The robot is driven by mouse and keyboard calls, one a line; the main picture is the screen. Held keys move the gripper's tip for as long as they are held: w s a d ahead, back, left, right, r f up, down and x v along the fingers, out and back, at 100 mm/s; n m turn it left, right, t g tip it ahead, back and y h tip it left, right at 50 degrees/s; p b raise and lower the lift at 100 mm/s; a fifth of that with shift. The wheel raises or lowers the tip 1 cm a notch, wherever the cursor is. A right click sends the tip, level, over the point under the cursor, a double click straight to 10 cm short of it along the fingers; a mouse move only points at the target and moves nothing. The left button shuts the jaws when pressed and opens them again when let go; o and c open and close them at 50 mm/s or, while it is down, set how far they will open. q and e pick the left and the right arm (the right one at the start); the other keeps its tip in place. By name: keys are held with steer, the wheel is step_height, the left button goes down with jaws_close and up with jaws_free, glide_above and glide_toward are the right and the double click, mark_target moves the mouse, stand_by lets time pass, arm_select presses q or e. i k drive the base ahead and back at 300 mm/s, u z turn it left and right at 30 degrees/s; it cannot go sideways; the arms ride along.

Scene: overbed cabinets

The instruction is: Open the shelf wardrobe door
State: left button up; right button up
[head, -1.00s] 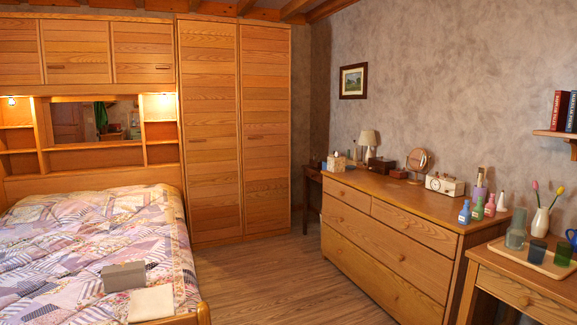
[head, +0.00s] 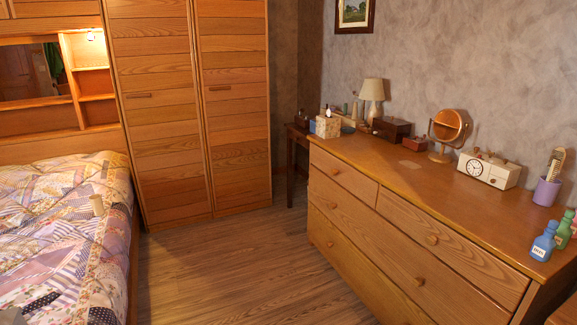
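The tall wooden wardrobe stands at the back left of the head view, beyond the floor. Its left door (head: 152,110) and right door (head: 234,105) both look shut. The top of the wardrobe is cut off by the picture edge. The frames do not show which door is the shelf one. Neither of my grippers is in view.
A quilted bed (head: 62,235) fills the left side. A long wooden dresser (head: 400,225) with a lamp, mirror, clock and bottles on top runs along the right wall. Bare wooden floor (head: 225,265) lies between them, leading to the wardrobe. A small dark table (head: 291,145) stands beyond the dresser.

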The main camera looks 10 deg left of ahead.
mark_target(150, 44)
steer(key=u, duration=0.6)
steer(key=i, duration=2.3)
steer(key=u, duration=0.65)
steer(key=i, duration=2.85)
steer(key=z, duration=0.1)
